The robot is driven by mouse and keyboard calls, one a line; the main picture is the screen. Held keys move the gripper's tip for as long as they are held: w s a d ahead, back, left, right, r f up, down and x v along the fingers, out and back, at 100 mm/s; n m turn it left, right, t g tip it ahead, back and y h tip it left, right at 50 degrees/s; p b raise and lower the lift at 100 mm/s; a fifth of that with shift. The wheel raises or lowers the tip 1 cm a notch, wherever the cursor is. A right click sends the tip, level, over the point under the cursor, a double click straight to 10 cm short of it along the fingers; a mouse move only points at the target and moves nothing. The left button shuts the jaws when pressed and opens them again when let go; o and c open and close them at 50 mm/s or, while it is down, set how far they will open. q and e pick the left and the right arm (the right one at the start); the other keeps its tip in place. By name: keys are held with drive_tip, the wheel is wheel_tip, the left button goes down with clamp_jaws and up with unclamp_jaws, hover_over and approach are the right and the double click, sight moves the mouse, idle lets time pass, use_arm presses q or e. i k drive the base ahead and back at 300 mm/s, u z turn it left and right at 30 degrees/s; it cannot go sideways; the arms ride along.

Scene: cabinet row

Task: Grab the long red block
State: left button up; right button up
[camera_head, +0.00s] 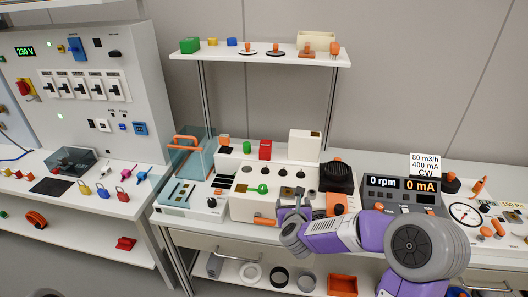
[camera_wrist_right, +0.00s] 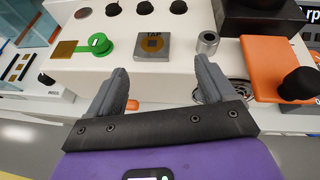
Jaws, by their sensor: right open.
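A red block (camera_head: 265,149) stands upright on the white stepped console in the head view, behind and left of my right gripper. Another red piece (camera_head: 125,243) lies on the low shelf at the left. I cannot tell which of them is the long red block. My right gripper (camera_head: 293,207) is over the front of the console, apart from both red pieces. In the wrist view my right gripper (camera_wrist_right: 160,82) has its two grey fingers spread with nothing held between them. No red block shows in the wrist view. My left gripper is not in view.
The console carries a green knob (camera_head: 262,188), black knobs and a metal TAP block (camera_wrist_right: 152,47). An orange plate (camera_wrist_right: 278,70) lies to the right. A meter with displays (camera_head: 401,192) stands right of the console. A raised shelf (camera_head: 222,52) runs behind.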

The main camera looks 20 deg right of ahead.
sight(265, 150)
drive_tip(key=i, duration=0.9)
